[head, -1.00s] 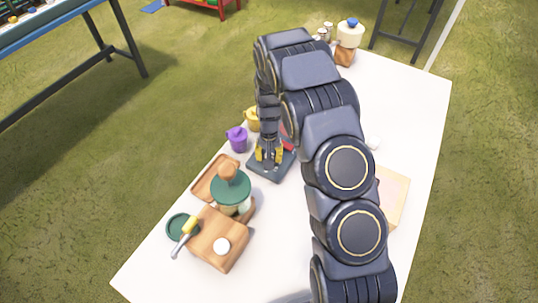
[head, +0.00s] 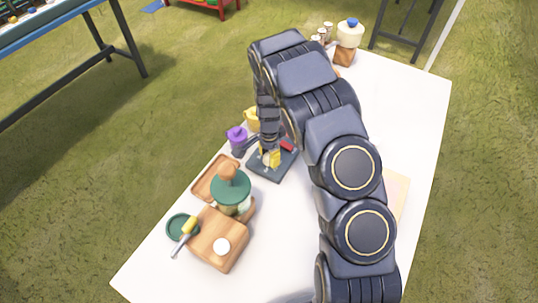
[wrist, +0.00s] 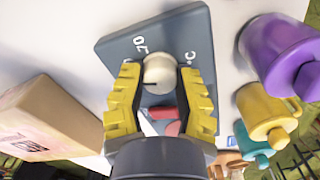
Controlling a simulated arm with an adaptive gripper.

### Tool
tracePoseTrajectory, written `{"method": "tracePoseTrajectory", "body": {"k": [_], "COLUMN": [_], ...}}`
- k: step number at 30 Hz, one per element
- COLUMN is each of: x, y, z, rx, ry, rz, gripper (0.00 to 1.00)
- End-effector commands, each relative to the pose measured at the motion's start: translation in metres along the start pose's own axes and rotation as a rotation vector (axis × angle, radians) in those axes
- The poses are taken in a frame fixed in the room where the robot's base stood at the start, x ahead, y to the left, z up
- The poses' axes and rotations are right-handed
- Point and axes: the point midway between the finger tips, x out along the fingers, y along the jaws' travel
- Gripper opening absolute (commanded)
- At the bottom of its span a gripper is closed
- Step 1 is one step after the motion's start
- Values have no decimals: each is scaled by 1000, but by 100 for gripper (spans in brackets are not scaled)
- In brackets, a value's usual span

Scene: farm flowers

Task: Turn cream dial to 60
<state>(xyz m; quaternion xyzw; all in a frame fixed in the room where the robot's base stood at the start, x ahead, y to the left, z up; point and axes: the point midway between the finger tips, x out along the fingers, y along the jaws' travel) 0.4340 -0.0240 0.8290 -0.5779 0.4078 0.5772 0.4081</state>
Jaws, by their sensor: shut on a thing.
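The cream dial (wrist: 160,72) is a round knob on a dark grey panel (wrist: 120,46) in the wrist view. White markings, including a "C" and digits that look like "70" or "20", show on the panel; the 60 mark cannot be made out. My gripper (wrist: 160,84) has its yellow fingers on both sides of the dial, shut on it. In the head view my gripper (head: 270,158) is over the panel (head: 262,170), and the fingers mostly hide the dial. A red part (wrist: 170,120) sits on the panel, near the gripper's palm; it also shows in the head view (head: 287,146).
A purple mug (head: 236,138) and a yellow mug (head: 251,121) stand just beyond the panel. A wooden tray (head: 207,178), a green-topped jar (head: 231,188) and a wooden board (head: 218,250) are at its lower left. A box (wrist: 45,120) lies on the other side.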

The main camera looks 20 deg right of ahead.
Motion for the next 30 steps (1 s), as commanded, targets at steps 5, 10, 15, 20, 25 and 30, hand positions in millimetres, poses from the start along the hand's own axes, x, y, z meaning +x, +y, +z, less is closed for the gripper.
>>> {"method": "tracePoseTrajectory", "body": {"k": [5,10,15,20,25,30], "x": [2,2,2,2,2,1], "y": [1,1,1,1,2,1], "z": [1,1,1,1,1,1], "rx": [74,111,124,124,123,123], "ry": [-2,-2,-2,-3,-3,-2], "rz": [4,5,5,5,5,4], "gripper": [0,0,0,0,41,66]}}
